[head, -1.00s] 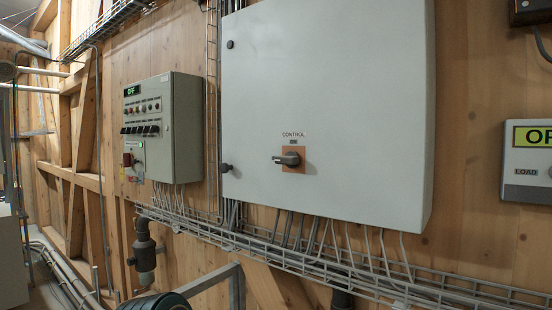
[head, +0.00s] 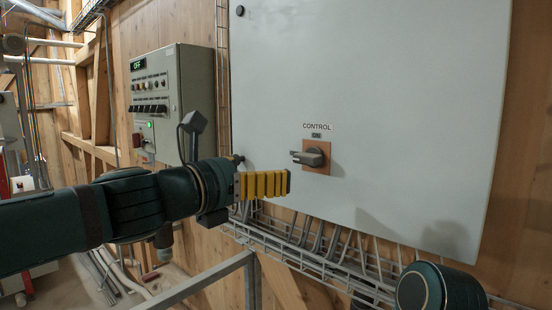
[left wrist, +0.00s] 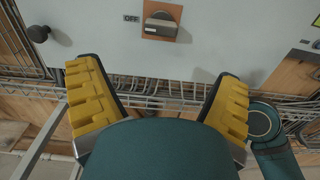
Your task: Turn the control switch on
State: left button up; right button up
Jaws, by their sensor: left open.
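The control switch (head: 313,155) is a grey lever on a square orange-brown plate, on the front of a large light grey cabinet (head: 370,80). Its lever lies roughly horizontal and points left in the head view. A "CONTROL" label and a small "ON" tag are above it. In the left wrist view the switch (left wrist: 162,24) is at the top, with an "OFF" tag on its left. My left gripper (head: 265,184), with yellow ridged fingers, is left of and slightly below the switch, apart from it. The left wrist view shows its fingers (left wrist: 157,92) wide apart and empty.
A smaller control box (head: 180,100) with a green "OFF" display is on the wooden wall at left. A wire cable tray (head: 310,262) runs below the cabinet. A dark latch knob (left wrist: 38,33) sticks out at the cabinet's lower left. A metal rail (head: 215,278) stands in front.

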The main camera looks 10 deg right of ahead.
aim_at(303, 158)
pick_arm(q)
jog(key=x, duration=0.9)
jog(key=p+x, duration=0.1)
jog(key=x, duration=0.3)
jog(key=shift+w+d+r, duration=0.2)
jog(key=shift+d+r, duration=0.1)
jog(key=shift+r, duration=0.1)
jog(key=c, duration=1.2)
